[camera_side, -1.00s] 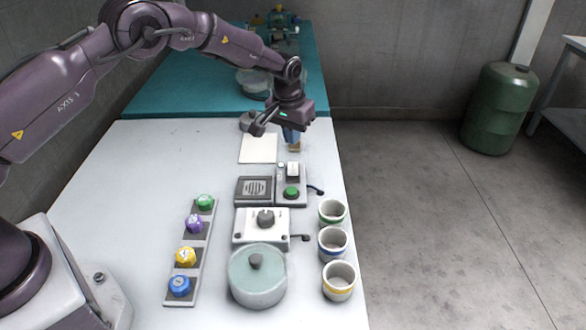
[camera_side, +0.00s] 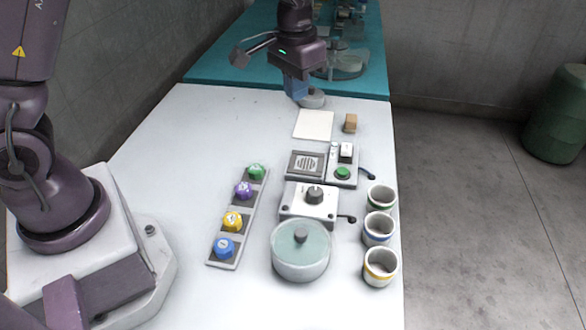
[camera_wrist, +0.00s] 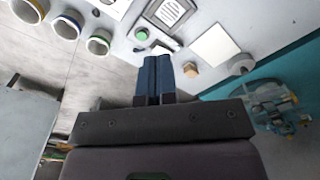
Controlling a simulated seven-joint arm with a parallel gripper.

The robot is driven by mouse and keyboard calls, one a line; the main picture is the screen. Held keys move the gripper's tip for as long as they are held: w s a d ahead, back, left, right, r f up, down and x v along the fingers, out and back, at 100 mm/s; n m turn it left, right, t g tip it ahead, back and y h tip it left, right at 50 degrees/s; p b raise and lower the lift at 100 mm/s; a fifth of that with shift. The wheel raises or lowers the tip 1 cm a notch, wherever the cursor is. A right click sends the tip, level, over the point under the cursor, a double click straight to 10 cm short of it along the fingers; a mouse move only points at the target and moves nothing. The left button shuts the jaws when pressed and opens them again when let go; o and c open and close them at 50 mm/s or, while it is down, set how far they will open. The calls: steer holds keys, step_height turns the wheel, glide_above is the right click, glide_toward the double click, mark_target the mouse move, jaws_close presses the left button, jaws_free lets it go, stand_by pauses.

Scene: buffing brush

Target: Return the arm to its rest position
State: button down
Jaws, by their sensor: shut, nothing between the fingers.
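My gripper (camera_side: 296,90) hangs over the far part of the white table (camera_side: 150,150), above and apart from the things on it. Its blue fingers are shut with nothing between them; in the wrist view the closed fingers (camera_wrist: 156,66) lie side by side. A small tan block (camera_side: 350,123), perhaps the brush, lies on the table to the right of a white square pad (camera_side: 313,125). The block also shows in the wrist view (camera_wrist: 190,70), clear of the fingers. A grey round piece (camera_side: 312,99) stands just beyond the pad, partly behind the fingers.
A rack of coloured knobs (camera_side: 232,222), a lidded pot (camera_side: 300,252), a dial box (camera_side: 309,203), a speaker-like panel (camera_side: 306,164), a green-button box (camera_side: 342,174) and cups (camera_side: 379,230) fill the near right. The table's left is clear. A teal bench (camera_side: 225,65) lies beyond.

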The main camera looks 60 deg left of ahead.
steer(key=s+r+t, duration=0.1)
steer(key=s+r, duration=0.3)
steer(key=s, duration=0.3)
steer(key=s+r+t, duration=0.2)
steer(key=s+r, duration=0.2)
steer(key=s, duration=0.3)
steer(key=s+r+m+t, duration=0.1)
steer(key=s+r+t, duration=0.1)
steer(key=s+r, duration=0.3)
steer(key=shift+s+d, duration=0.35)
steer(key=shift+s, duration=1.1)
